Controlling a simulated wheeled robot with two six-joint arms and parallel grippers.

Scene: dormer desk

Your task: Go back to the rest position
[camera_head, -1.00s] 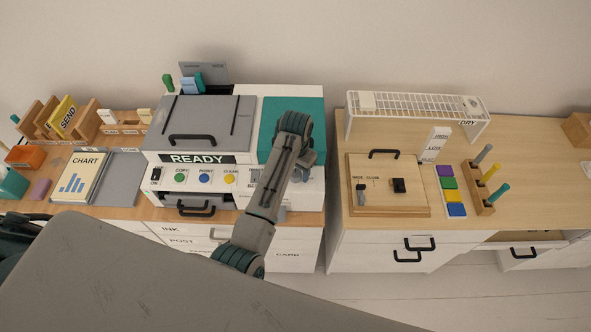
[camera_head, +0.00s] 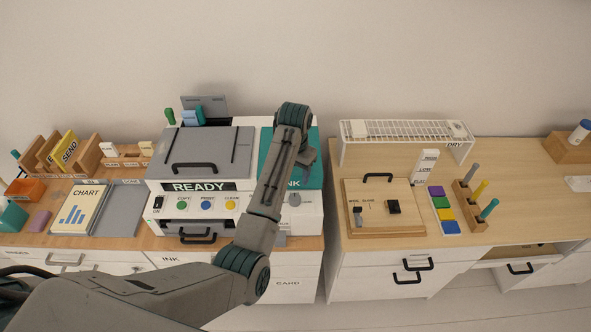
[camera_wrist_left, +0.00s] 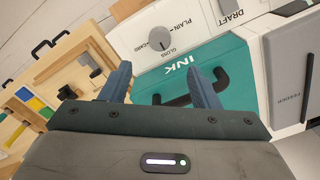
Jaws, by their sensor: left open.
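My left arm comes in from the lower left in the head view and reaches over the teal INK lid (camera_head: 312,140) of the white printer (camera_head: 307,215). My left gripper is mostly hidden behind my own wrist there. In the left wrist view my left gripper (camera_wrist_left: 162,84) is open, with two blue fingers spread apart and nothing seen between them except the teal INK lid (camera_wrist_left: 225,65) and its black handle (camera_wrist_left: 178,99) beyond. Whether the fingers touch the handle I cannot tell. My right gripper is in neither view.
The printer's grey lid (camera_head: 185,150) is down, above a READY sign (camera_head: 200,186). Left are a CHART pad (camera_head: 85,208) and wooden sorters (camera_head: 88,157). Right, past a gap, a desk (camera_head: 500,165) holds a white wire rack (camera_head: 400,130), a wooden board (camera_head: 375,228) and a pen holder (camera_head: 468,206).

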